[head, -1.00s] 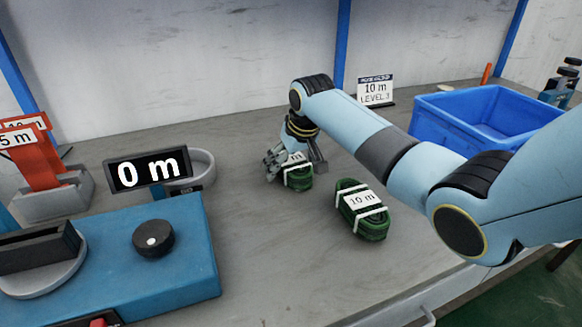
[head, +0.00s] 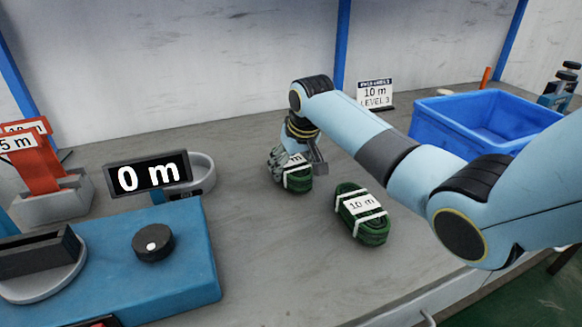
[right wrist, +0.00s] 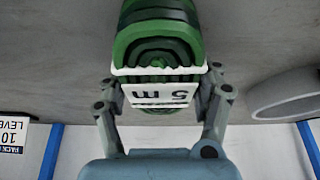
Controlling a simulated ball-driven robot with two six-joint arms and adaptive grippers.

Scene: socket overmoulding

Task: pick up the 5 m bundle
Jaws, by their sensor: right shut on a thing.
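The 5 m bundle (head: 294,180) is a green coil with white ties and a white label, on the grey bench in the middle of the head view. In the right wrist view the bundle (right wrist: 156,35) shows its "5 m" label upside down. My right gripper (head: 297,170) is shut on it, one finger on each side of the coil; the fingers also show in the right wrist view (right wrist: 163,98). I cannot tell whether the bundle is clear of the bench. My left gripper is not in view.
A second green bundle (head: 361,214) labelled "10 m" lies just right and nearer. A blue bin (head: 455,145) stands at the right, a "10 m LEVEL 3" sign (head: 375,94) at the back. A blue machine (head: 185,265) with a "0 m" display (head: 148,176) fills the left.

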